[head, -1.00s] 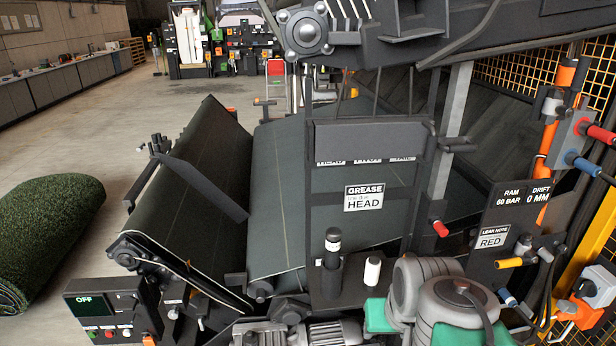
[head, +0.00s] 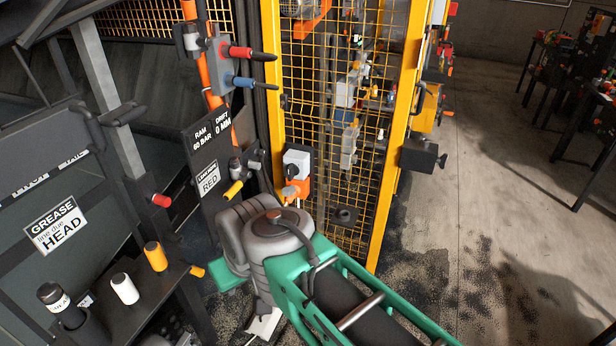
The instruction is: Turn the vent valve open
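No label in the head view names the vent valve, so I cannot tell for sure which fitting it is. A small valve with a yellow handle (head: 233,190) sits beside the dark gauge panel (head: 207,150), which reads "RAM 60 BAR, DRIFT 0 MM". Above it, a grey block (head: 219,66) carries a red handle (head: 240,52) and a blue handle (head: 243,82), both pointing right. My green and grey arm crosses the lower middle, its grey joint in front of the area below the panel. My gripper is not visible.
A yellow mesh guard (head: 385,170) stands right of the panel, with a grey and orange box (head: 297,168) on it. A shelf (head: 95,320) at lower left holds a black, a white and an orange cylinder. Concrete floor (head: 490,230) is open at right.

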